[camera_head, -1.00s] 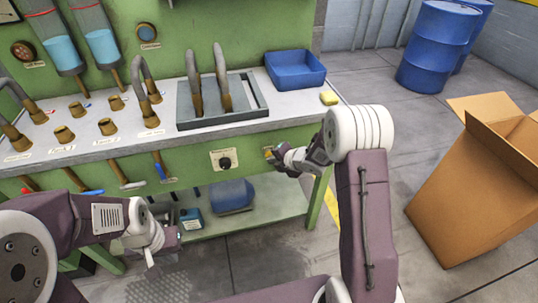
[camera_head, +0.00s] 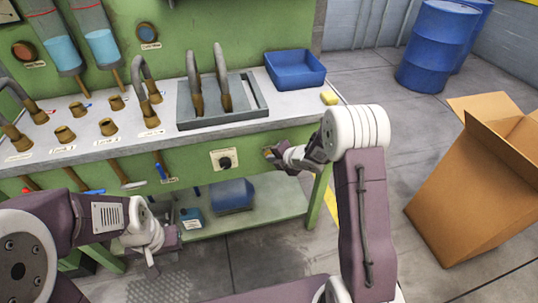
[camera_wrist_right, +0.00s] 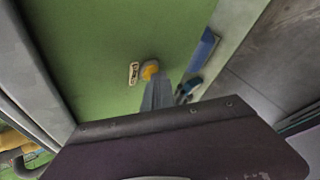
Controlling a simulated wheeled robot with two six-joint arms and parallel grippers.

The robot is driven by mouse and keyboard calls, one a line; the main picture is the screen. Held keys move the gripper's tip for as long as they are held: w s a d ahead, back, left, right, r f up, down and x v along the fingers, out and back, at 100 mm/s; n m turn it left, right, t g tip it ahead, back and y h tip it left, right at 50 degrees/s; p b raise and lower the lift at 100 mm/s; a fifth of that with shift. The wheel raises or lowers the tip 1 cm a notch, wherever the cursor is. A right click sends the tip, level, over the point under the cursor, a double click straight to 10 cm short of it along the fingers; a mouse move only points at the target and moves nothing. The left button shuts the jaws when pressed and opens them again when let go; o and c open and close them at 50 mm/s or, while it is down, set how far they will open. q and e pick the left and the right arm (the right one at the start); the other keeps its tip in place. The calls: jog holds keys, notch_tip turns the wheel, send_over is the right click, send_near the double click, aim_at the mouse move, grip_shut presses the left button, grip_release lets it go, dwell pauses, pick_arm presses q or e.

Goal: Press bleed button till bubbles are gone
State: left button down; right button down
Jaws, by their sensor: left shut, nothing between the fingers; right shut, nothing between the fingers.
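A small yellow button (camera_wrist_right: 150,69) sits on the green bench front beside a pale label (camera_wrist_right: 134,73) in the right wrist view. My right gripper (camera_wrist_right: 152,82) is shut, with its fingertips at the button, apparently touching it. In the head view my right gripper (camera_head: 270,153) covers most of the button. My left gripper (camera_head: 153,268) is shut and empty, low in front of the bench. Two cylinders (camera_head: 60,52) (camera_head: 103,43) with blue liquid hang at the upper left. Bubbles are too small to make out.
A dark knob (camera_head: 225,162) is on the bench front, left of my right gripper. A cardboard box (camera_head: 470,190) stands on the floor at right.

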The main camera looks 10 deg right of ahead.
dwell(0.3)
jog(key=shift+s+b, duration=0.55)
jog(key=shift+s, duration=0.25)
jog(key=shift+f, duration=0.1)
jog(key=s+b, duration=0.2)
jog(key=s, duration=0.3)
jog(key=shift+d, duration=0.1)
dwell(0.4)
